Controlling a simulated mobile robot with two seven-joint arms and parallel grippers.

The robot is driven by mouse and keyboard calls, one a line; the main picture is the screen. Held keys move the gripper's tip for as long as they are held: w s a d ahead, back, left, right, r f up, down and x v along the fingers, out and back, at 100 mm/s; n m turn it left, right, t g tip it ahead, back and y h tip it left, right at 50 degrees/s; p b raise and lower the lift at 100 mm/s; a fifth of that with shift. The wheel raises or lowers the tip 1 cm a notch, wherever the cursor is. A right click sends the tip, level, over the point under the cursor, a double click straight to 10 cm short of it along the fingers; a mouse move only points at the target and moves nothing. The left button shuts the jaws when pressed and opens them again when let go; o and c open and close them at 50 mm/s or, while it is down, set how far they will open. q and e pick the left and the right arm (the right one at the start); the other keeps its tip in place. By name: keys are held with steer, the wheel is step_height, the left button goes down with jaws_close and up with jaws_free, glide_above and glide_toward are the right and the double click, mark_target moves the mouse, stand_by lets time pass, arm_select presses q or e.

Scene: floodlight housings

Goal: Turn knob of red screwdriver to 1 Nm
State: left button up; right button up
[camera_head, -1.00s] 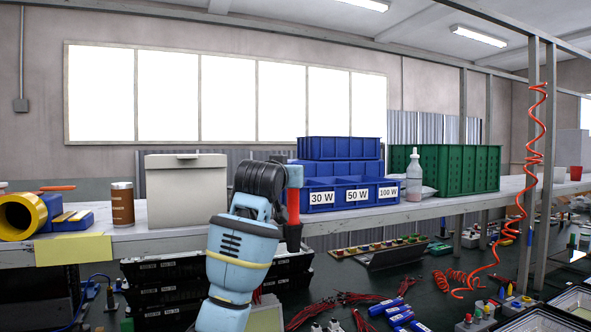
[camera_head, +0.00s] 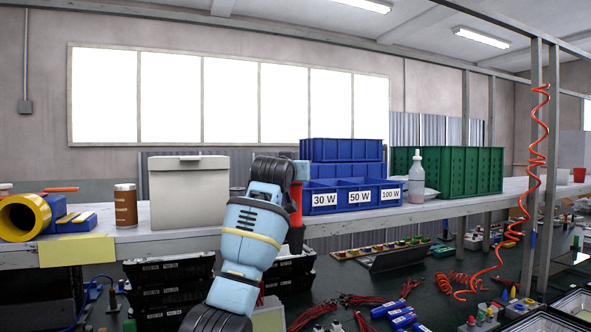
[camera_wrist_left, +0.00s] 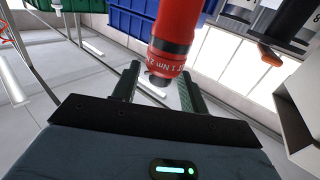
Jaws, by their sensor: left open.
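The red screwdriver (camera_head: 297,197) is upright in the head view, just right of my left arm's wrist, in front of the shelf edge. In the left wrist view its red body (camera_wrist_left: 177,28) comes down from the top. The pointer setting is too small to read. My right gripper is not in view.
Blue bins (camera_head: 352,197) labelled 30 W, 50 W and 100 W stand on the shelf (camera_head: 430,209) behind the screwdriver. A white bottle (camera_head: 416,176), a green crate (camera_head: 480,171) and a grey box (camera_head: 189,191) are also there. A coiled red hose (camera_head: 533,170) hangs at right.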

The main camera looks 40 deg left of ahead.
arm_select(q)
steer(key=shift+w+a, duration=0.25)
steer(key=shift+w, duration=0.2)
jaws_close()
